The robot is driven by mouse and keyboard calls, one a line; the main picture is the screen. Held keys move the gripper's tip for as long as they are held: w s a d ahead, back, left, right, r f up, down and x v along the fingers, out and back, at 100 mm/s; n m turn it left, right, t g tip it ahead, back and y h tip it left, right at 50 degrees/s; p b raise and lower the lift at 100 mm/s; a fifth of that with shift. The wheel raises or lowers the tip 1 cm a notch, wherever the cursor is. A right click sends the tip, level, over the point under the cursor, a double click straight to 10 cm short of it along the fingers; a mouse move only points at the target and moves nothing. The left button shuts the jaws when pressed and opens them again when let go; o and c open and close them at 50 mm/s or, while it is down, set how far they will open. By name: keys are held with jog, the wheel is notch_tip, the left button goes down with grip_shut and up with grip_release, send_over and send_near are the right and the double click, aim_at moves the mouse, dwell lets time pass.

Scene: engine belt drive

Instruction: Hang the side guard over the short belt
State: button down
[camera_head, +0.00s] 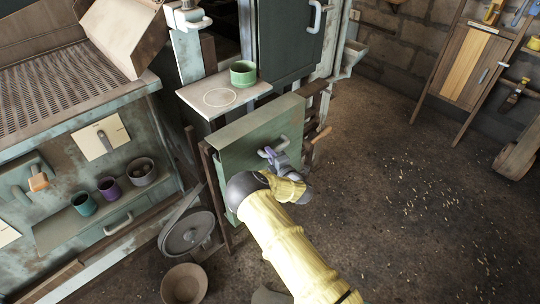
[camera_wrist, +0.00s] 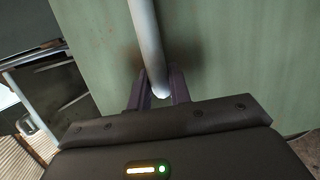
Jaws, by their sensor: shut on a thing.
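The side guard (camera_head: 245,138) is a flat green panel with a folded top edge and a pale bar handle on its front face. It stands upright at the machine's side, in the middle of the head view. My gripper (camera_head: 272,154) is shut on the guard's handle; the wrist view shows both purple fingers (camera_wrist: 158,92) on either side of the pale handle bar (camera_wrist: 146,40), with the green panel (camera_wrist: 220,50) behind. The short belt is not visible; the guard hides what lies behind it. I cannot tell whether the guard rests on its supports.
A small shelf (camera_head: 193,97) with a green cup (camera_head: 243,73) and a white ring mark is just above the guard. A grey pulley wheel (camera_head: 187,232) and a brown bowl (camera_head: 184,284) are below left. The floor (camera_head: 400,190) at the right is open, with scattered bits.

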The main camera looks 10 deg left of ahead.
jog(key=shift+w+r, duration=0.1)
jog(key=shift+w, duration=0.05)
jog(key=shift+s+a, duration=0.2)
jog(key=c, duration=1.5)
grip_release()
jog(key=o, duration=0.3)
jog(key=shift+w+d, duration=0.1)
jog(key=shift+d, duration=0.25)
jog(key=shift+f, duration=0.3)
jog(key=b+v, duration=0.1)
jog(key=v, duration=1.6)
jog(key=shift+s+d+b, duration=0.15)
jog(key=shift+s+b, duration=0.1)
jog(key=shift+b, duration=0.1)
jog(key=b, duration=0.2)
jog(key=shift+d+f+b, duration=0.1)
jog(key=shift+d+b, duration=0.15)
jog(key=shift+b, duration=0.15)
